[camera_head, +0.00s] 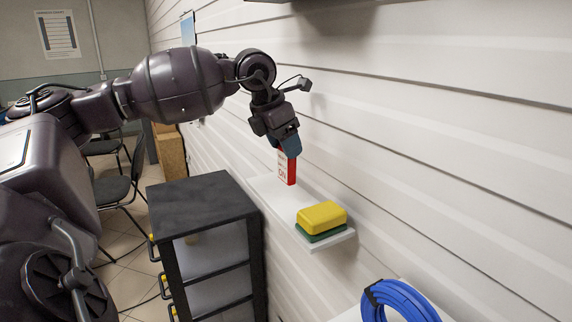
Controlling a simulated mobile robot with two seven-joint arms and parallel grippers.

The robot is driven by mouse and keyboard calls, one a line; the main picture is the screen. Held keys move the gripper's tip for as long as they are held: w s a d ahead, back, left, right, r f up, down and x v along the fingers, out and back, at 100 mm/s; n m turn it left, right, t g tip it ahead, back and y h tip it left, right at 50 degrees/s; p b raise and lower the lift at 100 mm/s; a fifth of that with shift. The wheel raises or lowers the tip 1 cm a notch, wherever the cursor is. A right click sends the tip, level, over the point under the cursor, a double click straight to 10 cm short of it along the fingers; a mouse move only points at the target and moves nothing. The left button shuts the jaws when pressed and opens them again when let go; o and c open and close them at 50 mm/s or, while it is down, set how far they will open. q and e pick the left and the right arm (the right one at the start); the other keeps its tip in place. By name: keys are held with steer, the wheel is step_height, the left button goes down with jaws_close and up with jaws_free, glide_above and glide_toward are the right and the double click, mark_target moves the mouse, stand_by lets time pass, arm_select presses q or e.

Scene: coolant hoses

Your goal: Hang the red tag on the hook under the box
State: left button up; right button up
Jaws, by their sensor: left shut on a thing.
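The red tag (292,172) has a white face with lettering and hangs upright from my left gripper (287,147). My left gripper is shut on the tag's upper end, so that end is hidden. The tag's lower end is over or at the white wall shelf (270,188); I cannot tell whether it touches. My right gripper does not show. I do not see the hook. Only a dark underside (335,12) shows at the top edge, and I cannot tell whether it is the box.
A yellow and green sponge (322,217) lies on the shelf's near end. A black drawer cabinet (200,200) stands left of the shelf. A coiled blue hose (402,298) is at the bottom right. Chairs (115,188) stand behind. The white wall to the right is bare.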

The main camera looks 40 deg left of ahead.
mark_target(282, 157)
arm_select(q)
steer(key=shift+f, duration=1.05)
step_height(282, 157, down, 2)
steer(key=shift+f+p, duration=0.3)
steer(key=shift+f, duration=0.05)
steer(key=shift+w+f, duration=0.15)
steer(key=shift+f, duration=0.2)
steer(key=o, duration=0.9)
steer(key=v, duration=1)
steer(key=shift+a+r, duration=0.3)
steer(key=shift+a, duration=0.05)
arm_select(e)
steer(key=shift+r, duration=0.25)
